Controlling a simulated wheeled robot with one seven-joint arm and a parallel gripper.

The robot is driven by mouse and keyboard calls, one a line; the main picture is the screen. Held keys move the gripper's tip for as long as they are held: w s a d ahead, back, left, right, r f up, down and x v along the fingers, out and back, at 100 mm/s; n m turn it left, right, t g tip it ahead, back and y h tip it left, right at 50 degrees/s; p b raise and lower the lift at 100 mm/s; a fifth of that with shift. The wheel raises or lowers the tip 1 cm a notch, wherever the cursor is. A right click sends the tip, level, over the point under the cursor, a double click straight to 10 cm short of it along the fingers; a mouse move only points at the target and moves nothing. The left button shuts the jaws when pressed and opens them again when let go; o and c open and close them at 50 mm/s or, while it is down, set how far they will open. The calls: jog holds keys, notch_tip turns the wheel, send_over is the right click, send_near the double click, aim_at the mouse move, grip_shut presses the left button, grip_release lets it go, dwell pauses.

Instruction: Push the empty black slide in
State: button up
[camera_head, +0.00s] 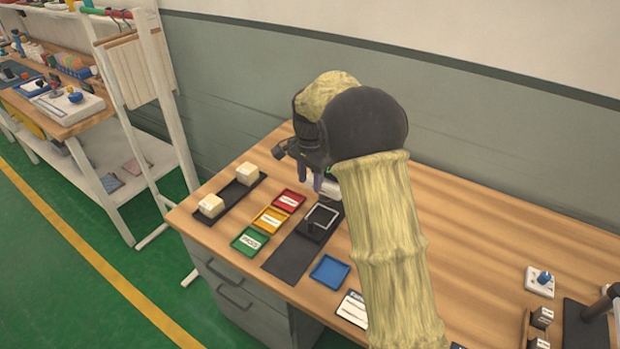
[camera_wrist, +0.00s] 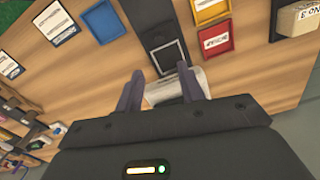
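The black slide (camera_head: 304,236) lies on a long dark strip (camera_head: 290,260) on the wooden table. It has a square frame with a grey, empty-looking middle and a small upright piece at its front. The slide also shows in the wrist view (camera_wrist: 166,58), just beyond the fingertips. A whitish body (camera_head: 328,188) stands at the strip's far end, partly hidden by my arm. In the wrist view it shows between and behind my fingers. My gripper (camera_head: 318,182) is above that far end, behind the slide. Its fingers (camera_wrist: 160,82) are apart, with nothing visibly gripped.
Red (camera_head: 289,201), yellow (camera_head: 270,220) and green (camera_head: 250,241) trays lie left of the strip. A black tray (camera_head: 228,196) with two cream blocks is further left. A blue tray (camera_head: 330,271) lies to the right. A wall (camera_head: 450,130) runs behind the table.

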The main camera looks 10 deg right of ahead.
jog(key=shift+s+d, duration=0.3)
jog(key=shift+s, duration=0.05)
jog(key=c, duration=0.7)
jog(key=s+d+n, duration=0.1)
jog(key=s, duration=0.2)
jog(key=s+d+n, duration=0.2)
jog(key=s, duration=0.1)
jog(key=s+d+n+t, duration=0.1)
jog(key=s+d, duration=0.1)
jog(key=s, duration=0.2)
jog(key=shift+r, duration=0.2)
grip_shut()
jog(key=s+d+f+n+t, duration=0.1)
jog(key=s+n, duration=0.4)
jog(key=s, duration=1)
jog(key=shift+d+f+n+t, duration=0.35)
jog(key=shift+d+f, duration=0.25)
jog(key=shift+d, duration=0.45)
